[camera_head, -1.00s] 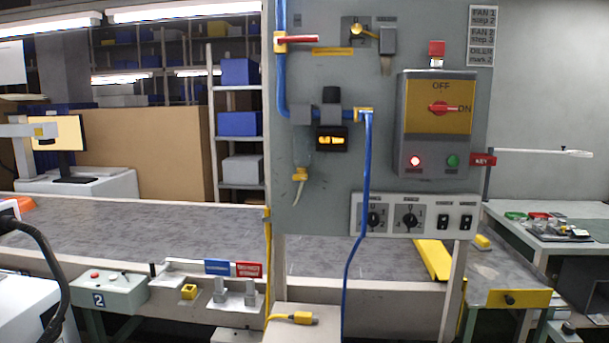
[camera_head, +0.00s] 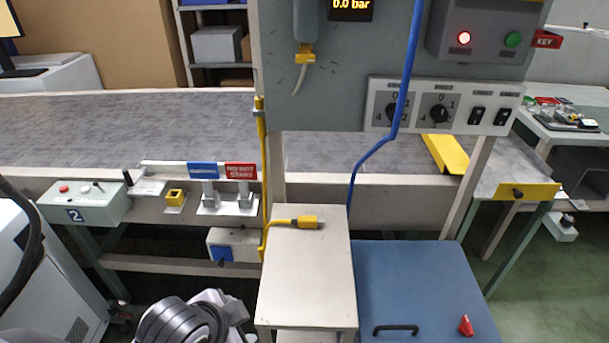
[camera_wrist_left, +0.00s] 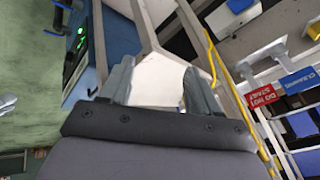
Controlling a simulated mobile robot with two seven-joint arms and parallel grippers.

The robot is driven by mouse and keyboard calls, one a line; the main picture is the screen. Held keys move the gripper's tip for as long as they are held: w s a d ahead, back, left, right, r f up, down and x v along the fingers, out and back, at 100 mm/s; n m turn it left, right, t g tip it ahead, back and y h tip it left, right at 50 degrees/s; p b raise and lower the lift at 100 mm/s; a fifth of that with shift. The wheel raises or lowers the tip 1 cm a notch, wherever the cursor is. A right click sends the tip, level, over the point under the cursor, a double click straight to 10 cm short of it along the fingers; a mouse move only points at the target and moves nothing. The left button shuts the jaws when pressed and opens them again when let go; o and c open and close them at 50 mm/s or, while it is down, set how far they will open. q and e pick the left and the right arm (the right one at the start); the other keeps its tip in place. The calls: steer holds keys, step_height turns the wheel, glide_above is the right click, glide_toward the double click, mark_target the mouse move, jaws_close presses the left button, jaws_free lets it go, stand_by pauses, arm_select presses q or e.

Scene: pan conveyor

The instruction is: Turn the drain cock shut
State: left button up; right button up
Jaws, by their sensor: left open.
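The drain cock appears to be the small yellow fitting (camera_head: 305,58) with a pale tube hanging from it, low on the grey panel (camera_head: 320,100) in the head view. It sits below a display (camera_head: 350,8) reading 0.0 bar. The turn position of its handle is too small to tell. In the left wrist view my left gripper (camera_wrist_left: 157,80) is open, with nothing between its fingers. The cock does not show in that view. Part of my left arm shows at the bottom of the head view, well below and apart from the cock. My right gripper is not in view.
A white pedestal (camera_head: 305,270) with a yellow plug (camera_head: 295,222) stands below the panel. A blue cabinet (camera_head: 420,280) stands right of it. A blue hose (camera_head: 400,100) hangs before the panel. A conveyor (camera_head: 130,130) runs behind, with control box 2 (camera_head: 85,205) at left.

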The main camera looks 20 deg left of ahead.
arm_select(q)
steer(key=w+d+r+m+t, duration=0.1)
steer(key=w+r+m+t, duration=0.1)
steer(key=w+r+m, duration=0.4)
steer(key=m+t+y, duration=0.5)
steer(key=m+t, duration=0.4)
steer(key=m, duration=0.9)
glide_toward(305, 60)
steer(key=w, duration=0.2)
steer(key=shift+a+p+x, duration=0.15)
steer(key=shift+p+x, duration=0.15)
steer(key=shift+x, duration=1.35)
steer(key=shift+a+p+x, duration=0.15)
steer(key=shift+p+x, duration=0.15)
steer(key=shift+x, duration=1.3)
steer(key=c, duration=1)
